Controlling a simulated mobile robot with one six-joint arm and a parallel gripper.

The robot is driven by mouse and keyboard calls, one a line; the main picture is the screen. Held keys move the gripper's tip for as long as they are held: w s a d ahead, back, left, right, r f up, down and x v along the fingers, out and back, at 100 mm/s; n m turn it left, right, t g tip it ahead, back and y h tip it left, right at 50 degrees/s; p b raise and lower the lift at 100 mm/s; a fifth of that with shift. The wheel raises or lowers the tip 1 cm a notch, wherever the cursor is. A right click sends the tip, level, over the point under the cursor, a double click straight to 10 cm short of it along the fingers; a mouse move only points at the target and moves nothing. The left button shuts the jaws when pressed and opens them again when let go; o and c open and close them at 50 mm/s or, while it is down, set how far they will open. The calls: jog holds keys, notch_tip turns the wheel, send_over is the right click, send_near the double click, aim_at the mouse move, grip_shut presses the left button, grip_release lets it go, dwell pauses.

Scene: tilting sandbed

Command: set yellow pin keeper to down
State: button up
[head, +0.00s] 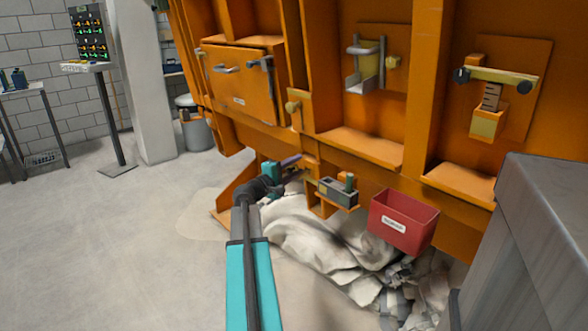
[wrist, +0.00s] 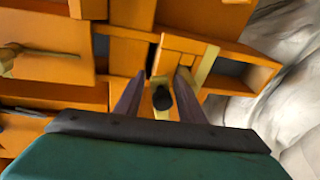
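My gripper (head: 293,162) reaches the lower edge of the orange frame, left of a small grey block with a green knob. In the wrist view my gripper (wrist: 161,78) has its two dark purple fingers apart, so it is open. A small yellow part, which looks like the pin keeper (wrist: 162,113), shows between the fingers with a dark round knob (wrist: 162,97) at its end. I cannot tell whether the fingers touch it. In the head view my gripper hides this spot, and the keeper's position is not clear.
A red bin (head: 403,222) hangs right of the grey block (head: 338,192). An orange door (head: 240,85) with handles is above left. A yellow bar with black ends (head: 496,78) is at upper right. Pale sheeting (head: 320,235) lies below; a grey cabinet (head: 535,240) stands at right.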

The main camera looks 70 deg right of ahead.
jog(key=p+v, duration=0.1)
jog(key=v, duration=1.2)
jog(key=shift+a, duration=0.3)
jog(key=shift+c, duration=0.2)
jog(key=c, duration=0.7)
jog(key=shift+m, duration=0.3)
grip_shut()
jog(key=w+a+r+m+y+p, duration=0.1)
jog(key=r+m+p, duration=0.3)
jog(key=m, duration=0.6)
jog(key=w+a+r+m+g+y+p, duration=0.1)
jog(key=r+m+p, duration=0.4)
jog(key=m, duration=0.5)
jog(key=shift+w+g+y+p, duration=0.3)
jog(key=shift+w+y+p, duration=0.3)
jog(key=shift+y+p, duration=0.15)
